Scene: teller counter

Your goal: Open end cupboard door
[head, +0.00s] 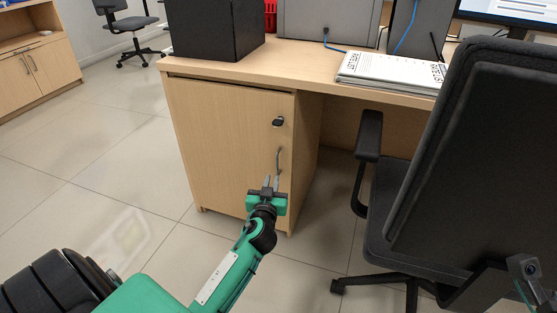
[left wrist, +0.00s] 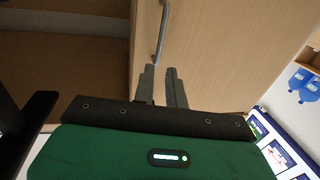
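The end cupboard door (head: 225,140) is a light wood panel under the left end of the counter, and it looks closed. A grey bar handle (head: 279,160) stands upright near its right edge, below a dark lock (head: 278,121). My left gripper (head: 271,182) is at the lower end of the handle. In the left wrist view its two fingers (left wrist: 159,80) are apart with a narrow gap, and the handle (left wrist: 161,35) lies just beyond the tips. Nothing shows between the fingers.
A black office chair (head: 430,160) stands close on the right of the cupboard. The counter top (head: 300,62) carries a dark box (head: 215,35) and a white binder (head: 390,72). The tiled floor (head: 100,170) on the left is clear.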

